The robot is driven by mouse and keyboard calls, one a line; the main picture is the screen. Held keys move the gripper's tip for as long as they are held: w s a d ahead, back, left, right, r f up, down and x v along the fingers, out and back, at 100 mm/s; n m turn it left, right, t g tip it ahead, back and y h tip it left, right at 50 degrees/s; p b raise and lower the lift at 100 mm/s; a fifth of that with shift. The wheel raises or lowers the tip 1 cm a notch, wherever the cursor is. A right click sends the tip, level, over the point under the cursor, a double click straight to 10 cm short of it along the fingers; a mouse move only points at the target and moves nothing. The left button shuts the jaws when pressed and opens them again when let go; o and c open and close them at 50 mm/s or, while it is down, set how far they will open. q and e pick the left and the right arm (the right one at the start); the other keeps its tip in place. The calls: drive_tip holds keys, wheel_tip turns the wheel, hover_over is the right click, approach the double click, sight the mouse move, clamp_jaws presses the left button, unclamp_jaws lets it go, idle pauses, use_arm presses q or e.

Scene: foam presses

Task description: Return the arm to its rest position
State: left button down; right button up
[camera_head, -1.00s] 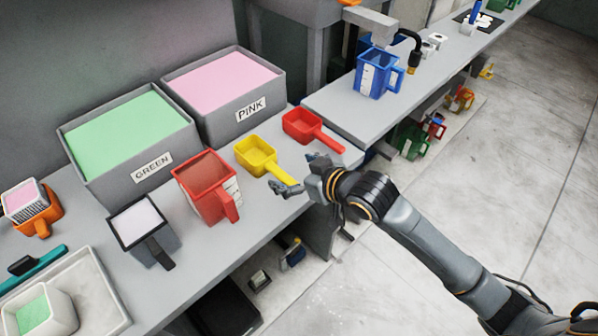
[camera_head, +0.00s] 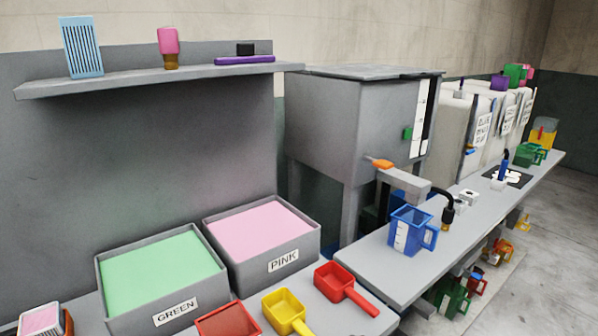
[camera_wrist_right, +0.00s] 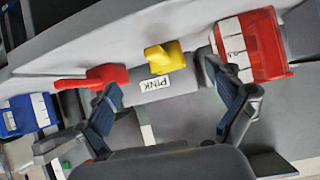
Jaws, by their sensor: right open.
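My right gripper (camera_wrist_right: 162,78) shows in the right wrist view with its two fingers spread wide. It is open and nothing is between the fingers. Beyond the fingers are a yellow scoop (camera_wrist_right: 165,57), a red scoop (camera_wrist_right: 92,78), a red measuring jug (camera_wrist_right: 262,45) and the bin labelled PINK. No arm or gripper of mine shows in the head view. My left gripper is in neither view.
The bench holds the GREEN bin (camera_head: 175,319), PINK bin (camera_head: 283,262), red scoop (camera_head: 346,287), yellow scoop (camera_head: 284,312) and red jug (camera_head: 228,321). A blue jug (camera_head: 408,232) stands on the right counter (camera_head: 370,264). A shelf (camera_head: 150,80) hangs above. Open floor lies at right.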

drive_tip(key=s+d+f+m+g+h, duration=0.2)
drive_tip(key=s+d+f, duration=0.2)
drive_tip(key=s, duration=0.3)
drive_tip(key=s+d+f+m+g+h, duration=0.1)
drive_tip(key=s+d+f+g+h, duration=0.15)
drive_tip(key=s+d, duration=0.4)
drive_tip(key=s+d+f+m+g+h, duration=0.2)
drive_tip(key=s+f, duration=0.2)
drive_tip(key=s, duration=0.5)
wheel_tip(320, 180, down, 26)
drive_tip(key=s, duration=0.1)
drive_tip(key=s+d+f+g, duration=0.2)
drive_tip(key=s+d+f, duration=0.1)
drive_tip(key=s+f, duration=1.3)
drive_tip(key=shift+f+n, duration=0.15)
drive_tip(key=shift+n, duration=0.25)
drive_tip(key=shift+s, duration=0.1)
